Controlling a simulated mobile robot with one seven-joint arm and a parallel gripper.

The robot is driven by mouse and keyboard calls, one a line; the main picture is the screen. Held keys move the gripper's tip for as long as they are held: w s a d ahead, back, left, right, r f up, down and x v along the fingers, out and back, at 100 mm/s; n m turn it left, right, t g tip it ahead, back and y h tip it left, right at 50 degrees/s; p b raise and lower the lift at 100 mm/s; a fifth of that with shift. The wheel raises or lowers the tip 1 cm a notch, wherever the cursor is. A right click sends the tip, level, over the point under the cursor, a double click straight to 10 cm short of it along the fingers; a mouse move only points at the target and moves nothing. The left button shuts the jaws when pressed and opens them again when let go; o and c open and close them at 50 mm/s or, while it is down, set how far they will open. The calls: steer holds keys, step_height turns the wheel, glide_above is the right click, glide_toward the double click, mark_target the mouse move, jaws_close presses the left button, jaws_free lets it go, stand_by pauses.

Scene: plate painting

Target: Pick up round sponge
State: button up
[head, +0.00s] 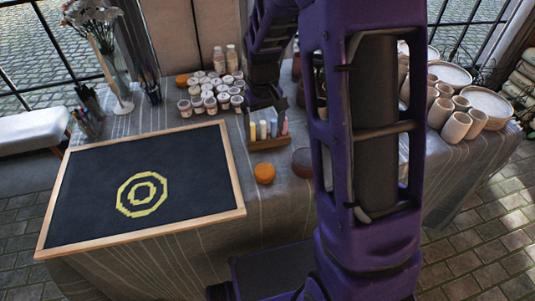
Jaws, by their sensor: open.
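A small orange round sponge (264,173) lies on the grey cloth of the table (200,258), just right of the framed blackboard and in front of a wooden holder. A second orange round piece (182,80) lies farther back, by the jars.
The blackboard (95,190) with yellow rings fills the table's left. The wooden holder (270,143) carries several coloured sticks. Many small jars (209,95) and two bottles stand behind. Pale cups (455,127) and bowls stand right.

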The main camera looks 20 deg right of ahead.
steer(key=s+f, duration=0.1)
steer(key=f, duration=0.1)
glide_above(264, 169)
steer(key=s, duration=0.2)
steer(key=shift+n+g, duration=0.3)
step_height(264, 169, down, 11)
steer(key=shift+w+a+r+b, duration=0.1)
steer(key=shift+w+r+b, duration=0.05)
steer(key=shift+b, duration=0.25)
steer(key=f, duration=0.1)
steer(key=w+f, duration=0.1)
steer(key=f, duration=0.3)
steer(key=shift+w, duration=0.35)
steer(key=shift+f, duration=0.45)
steer(key=c, duration=1.2)
steer(key=shift+r, duration=0.1)
step_height(264, 169, up, 10)
steer(key=shift+f, duration=0.1)
